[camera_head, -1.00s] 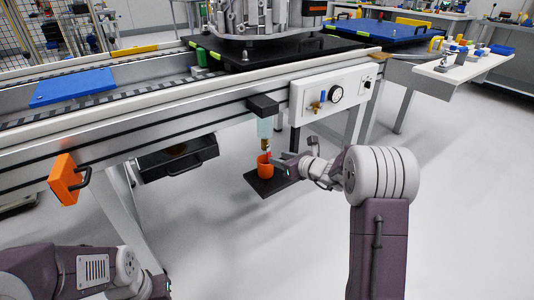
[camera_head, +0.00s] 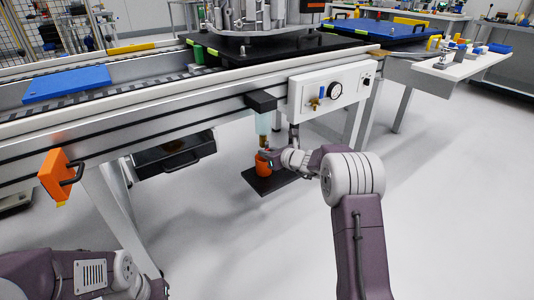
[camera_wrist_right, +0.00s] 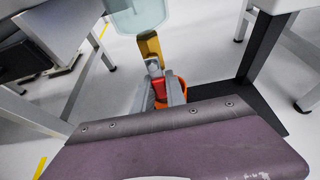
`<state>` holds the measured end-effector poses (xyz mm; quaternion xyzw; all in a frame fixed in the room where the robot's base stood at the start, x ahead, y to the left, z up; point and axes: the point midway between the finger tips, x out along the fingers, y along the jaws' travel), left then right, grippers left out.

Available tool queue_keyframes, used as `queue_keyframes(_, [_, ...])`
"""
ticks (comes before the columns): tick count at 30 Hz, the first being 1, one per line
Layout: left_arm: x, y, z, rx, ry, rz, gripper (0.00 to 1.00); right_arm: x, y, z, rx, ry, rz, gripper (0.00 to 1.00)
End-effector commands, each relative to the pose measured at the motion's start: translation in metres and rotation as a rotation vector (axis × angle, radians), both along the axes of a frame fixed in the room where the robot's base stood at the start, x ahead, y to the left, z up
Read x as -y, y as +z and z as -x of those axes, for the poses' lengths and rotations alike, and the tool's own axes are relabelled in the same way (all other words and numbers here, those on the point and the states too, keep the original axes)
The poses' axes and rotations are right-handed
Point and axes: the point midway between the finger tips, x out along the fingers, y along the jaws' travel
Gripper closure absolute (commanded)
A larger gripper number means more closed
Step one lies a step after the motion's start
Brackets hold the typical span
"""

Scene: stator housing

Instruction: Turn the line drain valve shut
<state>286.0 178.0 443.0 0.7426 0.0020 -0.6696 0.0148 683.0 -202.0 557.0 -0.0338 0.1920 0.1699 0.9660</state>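The drain valve is a brass body (camera_head: 264,139) under a clear bowl (camera_head: 263,122); it also shows in the right wrist view (camera_wrist_right: 149,46). Its red handle (camera_wrist_right: 159,88) hangs below the brass in that view, with the grey fingers of my right gripper (camera_wrist_right: 161,92) on either side. I cannot tell whether they press on it. In the head view the right gripper (camera_head: 272,157) is just below and right of the valve and hides most of the handle. My left arm is at the lower left; its fingers are out of view.
An orange cup (camera_head: 263,168) stands under the valve on a black shelf (camera_head: 278,181). The black block (camera_head: 261,102) above holds the bowl. A white panel (camera_head: 310,108) with a gauge is to the right. An orange handled box (camera_head: 60,174) is on the rail at left. The floor is clear.

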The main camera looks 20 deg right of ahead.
Motion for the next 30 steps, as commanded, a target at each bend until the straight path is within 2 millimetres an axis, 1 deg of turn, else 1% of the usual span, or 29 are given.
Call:
queue_keyframes(5, [0.0,0.005,0.0,0.0,0.0,0.0,0.64,0.0,0.001,0.0,-0.007,-0.001,-0.017,1.0])
queue_keyframes(11, [0.0,0.025,0.0,0.0,0.0,0.0,0.64,-0.003,0.005,0.002,-0.039,-0.001,-0.097,1.0])
queue_keyframes(21, [0.0,0.078,0.0,0.0,0.0,0.0,0.64,-0.013,0.01,0.006,-0.142,-0.001,-0.375,1.0])
queue_keyframes(30, [0.0,0.118,0.0,0.0,0.0,0.0,0.64,-0.022,0.013,0.009,-0.237,-0.001,-0.645,1.0])
